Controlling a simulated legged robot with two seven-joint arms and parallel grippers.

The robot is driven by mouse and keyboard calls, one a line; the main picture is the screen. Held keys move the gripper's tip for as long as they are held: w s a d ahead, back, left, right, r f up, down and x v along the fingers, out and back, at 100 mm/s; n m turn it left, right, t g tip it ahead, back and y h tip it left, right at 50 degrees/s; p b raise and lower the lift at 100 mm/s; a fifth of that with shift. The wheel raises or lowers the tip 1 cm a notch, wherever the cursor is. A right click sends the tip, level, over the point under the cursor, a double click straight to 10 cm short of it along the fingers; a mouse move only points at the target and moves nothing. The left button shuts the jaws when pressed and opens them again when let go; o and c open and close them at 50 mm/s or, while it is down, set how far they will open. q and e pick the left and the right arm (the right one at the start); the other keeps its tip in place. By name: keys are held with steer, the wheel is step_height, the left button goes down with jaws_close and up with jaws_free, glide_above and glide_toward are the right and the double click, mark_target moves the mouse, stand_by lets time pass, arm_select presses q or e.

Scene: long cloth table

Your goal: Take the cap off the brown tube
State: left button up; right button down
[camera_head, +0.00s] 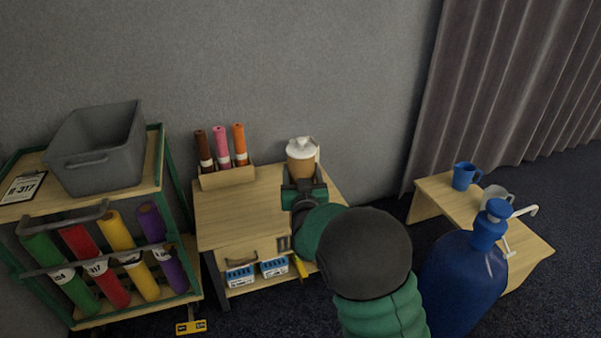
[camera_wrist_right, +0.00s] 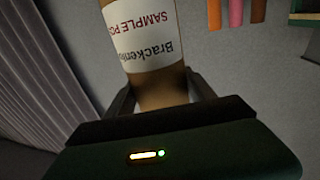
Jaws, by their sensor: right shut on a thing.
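A dark brown tube (camera_head: 203,147) stands in a small wooden box on the low cabinet, left of a pink tube (camera_head: 221,146) and an orange tube (camera_head: 239,143). Its top is too small to tell whether a cap is on. My right gripper (camera_head: 303,185) is shut on a tan-brown container (camera_head: 303,168) with a white lid (camera_head: 302,147), at the cabinet's right side. In the right wrist view the fingers (camera_wrist_right: 161,95) grip both sides of this container, just beside its white printed label (camera_wrist_right: 147,42). My left gripper is not in view.
The wooden box (camera_head: 228,179) sits at the back of the cabinet top (camera_head: 240,213). At left, a green-framed rack (camera_head: 158,165) carries a grey bin (camera_head: 100,150) and several coloured rolls. At right, a bench (camera_head: 437,188) holds a blue mug (camera_head: 464,176). A wall stands behind.

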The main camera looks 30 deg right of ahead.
steer(key=c, duration=1)
jaws_free()
steer(key=shift+a+r, duration=0.2)
steer(key=shift+a, duration=0.2)
steer(key=c, duration=0.7)
steer(key=shift+d, duration=0.2)
jaws_close()
